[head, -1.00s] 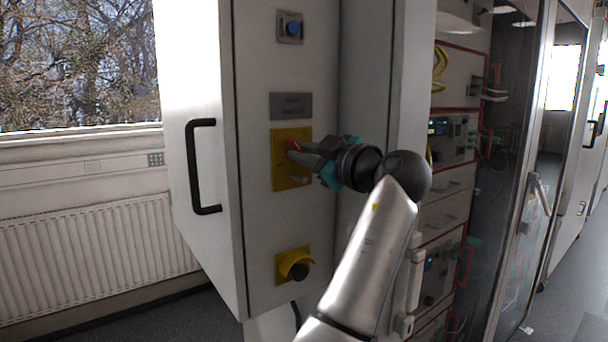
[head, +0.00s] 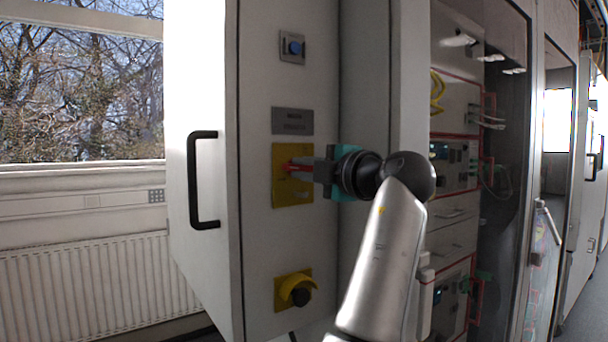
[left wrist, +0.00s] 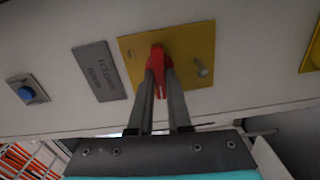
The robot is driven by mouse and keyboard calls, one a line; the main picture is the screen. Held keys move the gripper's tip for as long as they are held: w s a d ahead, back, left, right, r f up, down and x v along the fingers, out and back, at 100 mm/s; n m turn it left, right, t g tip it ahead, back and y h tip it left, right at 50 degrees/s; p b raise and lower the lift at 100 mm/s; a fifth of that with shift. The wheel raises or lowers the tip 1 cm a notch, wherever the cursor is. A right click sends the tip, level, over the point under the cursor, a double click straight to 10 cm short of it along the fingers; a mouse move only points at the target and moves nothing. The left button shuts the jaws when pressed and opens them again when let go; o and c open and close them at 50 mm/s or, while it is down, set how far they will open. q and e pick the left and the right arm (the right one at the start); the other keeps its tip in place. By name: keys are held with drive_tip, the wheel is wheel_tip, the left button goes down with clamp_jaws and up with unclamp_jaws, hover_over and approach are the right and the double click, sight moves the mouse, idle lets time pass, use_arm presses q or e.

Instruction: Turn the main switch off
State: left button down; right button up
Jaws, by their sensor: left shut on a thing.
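The main switch is a red handle (head: 291,165) on a yellow plate (head: 293,196), set in the grey cabinet front. My left gripper (head: 300,167) reaches it from the right and is shut on the red handle. In the left wrist view, the red handle (left wrist: 158,58) sits between the two grey fingertips (left wrist: 160,78), in front of the yellow plate (left wrist: 197,42). The fingers hide part of the handle, so its exact angle is hard to tell. A grey label plate (head: 292,121) is above; it reads "MAIN SWITCH" in the wrist view. My right gripper is not in view.
A black door handle (head: 194,180) stands out at the left. Glass-fronted racks (head: 505,170) are to the right.

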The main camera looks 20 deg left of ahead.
use_arm(q)
drive_tip(key=shift+n, duration=0.6)
drive_tip(key=c, duration=0.9)
unclamp_jaws()
drive_tip(key=shift+o, duration=0.2)
drive_tip(key=v, duration=1.5)
drive_tip(key=shift+s, duration=0.1)
